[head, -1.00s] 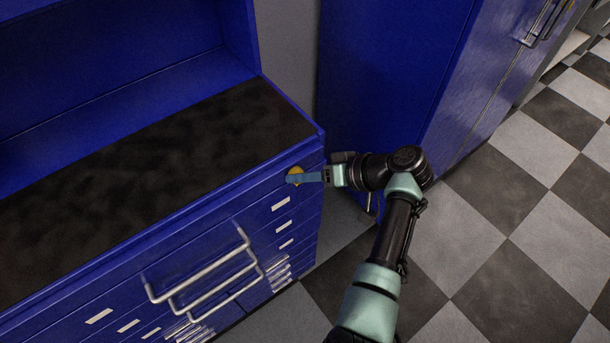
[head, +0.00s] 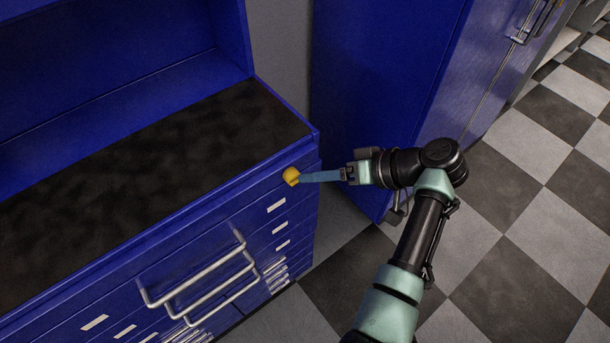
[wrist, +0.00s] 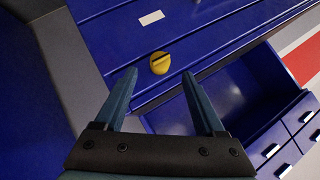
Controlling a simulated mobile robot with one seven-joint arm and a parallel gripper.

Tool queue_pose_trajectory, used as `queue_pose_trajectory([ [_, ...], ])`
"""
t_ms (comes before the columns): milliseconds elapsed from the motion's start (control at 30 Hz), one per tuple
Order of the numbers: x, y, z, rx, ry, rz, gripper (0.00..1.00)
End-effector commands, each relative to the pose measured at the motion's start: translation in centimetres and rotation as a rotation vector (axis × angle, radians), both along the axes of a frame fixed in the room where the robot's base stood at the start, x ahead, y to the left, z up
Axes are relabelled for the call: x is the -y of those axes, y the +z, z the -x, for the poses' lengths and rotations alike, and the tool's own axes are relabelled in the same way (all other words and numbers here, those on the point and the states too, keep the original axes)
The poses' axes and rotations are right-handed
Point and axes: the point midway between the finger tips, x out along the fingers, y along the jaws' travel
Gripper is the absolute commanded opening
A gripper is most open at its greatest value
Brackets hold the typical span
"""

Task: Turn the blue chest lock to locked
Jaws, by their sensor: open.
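The blue chest (head: 215,205) stands at the left in the head view, with a dark top and several drawers. Its lock is a round yellow knob (head: 291,176) near the upper right corner of its front. In the wrist view the lock (wrist: 160,63) shows a dark slot across its face, tilted slightly from level. My gripper (head: 303,177) is at the lock's right in the head view. In the wrist view my gripper (wrist: 158,78) is open and empty, with the lock just beyond and between the fingertips. I cannot tell whether a finger touches it.
Long drawer handles (head: 200,277) stick out from the chest's front, lower left of the lock. A tall blue cabinet (head: 380,90) stands to the right. An opened blue drawer or bin (wrist: 240,95) shows in the wrist view. The checkered floor (head: 535,220) at right is clear.

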Motion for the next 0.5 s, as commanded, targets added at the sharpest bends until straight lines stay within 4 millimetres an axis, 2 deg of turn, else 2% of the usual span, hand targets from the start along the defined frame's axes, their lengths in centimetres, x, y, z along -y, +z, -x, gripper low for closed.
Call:
queue_pose_trajectory([
  [33, 1.0, 0.7, 0.3, 0.004, -0.004, 0.002, 0.72],
  [200, 3.4, 2.6, 1.4, 0.003, -0.002, 0.001, 0.72],
  [500, 5.1, 4.1, 2.3, 0.0, 0.001, -0.001, 0.72],
])
